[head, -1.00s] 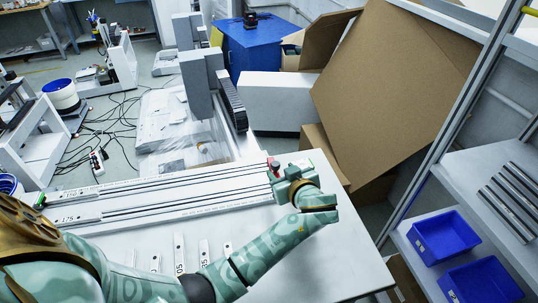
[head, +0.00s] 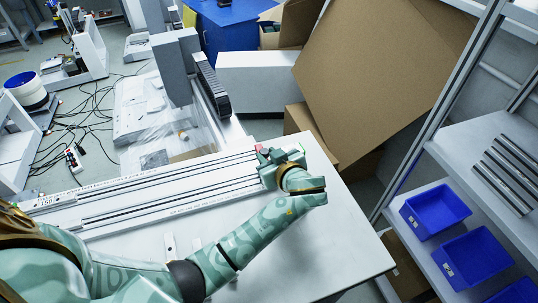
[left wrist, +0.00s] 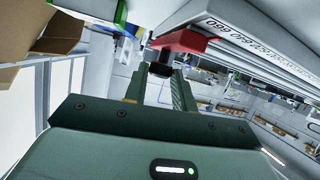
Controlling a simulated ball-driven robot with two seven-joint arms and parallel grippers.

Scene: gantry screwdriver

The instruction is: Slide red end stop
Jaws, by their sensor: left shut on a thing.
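The red end stop (head: 262,151) sits at the right end of the long grey rail (head: 165,184) on the white table, partly hidden by my left gripper (head: 268,169). In the left wrist view the red end stop (left wrist: 183,43) is a red block against the rail (left wrist: 235,42), which carries printed numbers. A black knob (left wrist: 160,69) is below the block. My left gripper (left wrist: 160,78) is shut on the knob of the end stop, with a finger on either side. My right gripper is in neither view.
A leaning cardboard sheet (head: 385,75) and a white box (head: 262,82) stand behind. Blue bins (head: 436,210) sit on a shelf at the right. The table's front right is clear.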

